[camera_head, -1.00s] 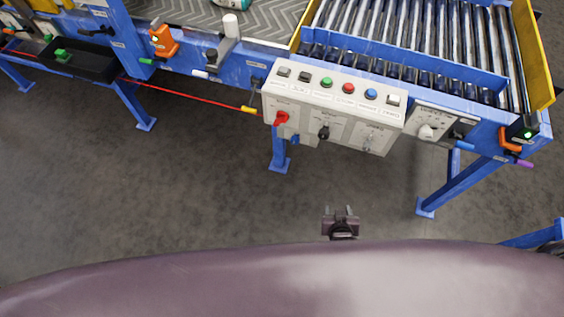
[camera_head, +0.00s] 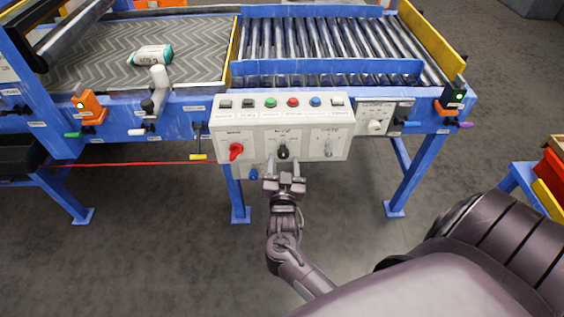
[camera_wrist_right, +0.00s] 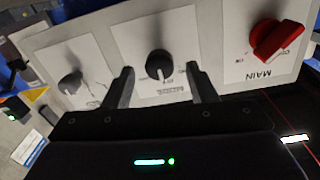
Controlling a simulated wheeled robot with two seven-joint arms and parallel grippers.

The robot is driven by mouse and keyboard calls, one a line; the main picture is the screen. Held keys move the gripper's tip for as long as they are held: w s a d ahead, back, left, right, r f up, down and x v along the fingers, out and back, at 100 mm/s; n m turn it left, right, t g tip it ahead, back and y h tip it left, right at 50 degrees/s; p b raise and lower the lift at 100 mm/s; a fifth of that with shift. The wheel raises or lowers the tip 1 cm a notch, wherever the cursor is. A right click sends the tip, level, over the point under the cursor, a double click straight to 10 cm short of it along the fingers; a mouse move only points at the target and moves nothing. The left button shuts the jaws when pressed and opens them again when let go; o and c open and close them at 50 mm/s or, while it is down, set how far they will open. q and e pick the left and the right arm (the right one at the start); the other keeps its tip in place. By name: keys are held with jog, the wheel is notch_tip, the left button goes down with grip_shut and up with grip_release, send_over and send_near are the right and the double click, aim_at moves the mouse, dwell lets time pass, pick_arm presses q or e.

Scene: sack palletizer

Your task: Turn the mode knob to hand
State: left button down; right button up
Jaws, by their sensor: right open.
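The black mode knob (camera_head: 283,152) sits in the middle of the white panel's (camera_head: 207,125) front face. The wrist view shows the same knob (camera_wrist_right: 158,62) upside down, with a pale mark on its edge toward my gripper; I cannot read its setting. My right gripper (camera_head: 284,165) is open and empty just in front of the knob. In the wrist view its two fingers (camera_wrist_right: 160,80) stand on either side of the knob, with gaps and no visible contact. My left gripper is not in view.
A red main knob (camera_head: 236,151) is left of the mode knob, and a grey selector (camera_head: 328,150) is right of it. Several push buttons line the panel's top. The roller conveyor (camera_head: 310,40) is behind. The floor (camera_head: 150,235) in front is clear.

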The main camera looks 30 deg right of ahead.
jog(key=shift+w+d, duration=0.35)
jog(key=shift+w, duration=0.05)
jog(key=shift+c, duration=0.4)
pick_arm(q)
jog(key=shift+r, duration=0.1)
pick_arm(e)
jog(key=c, duration=0.9)
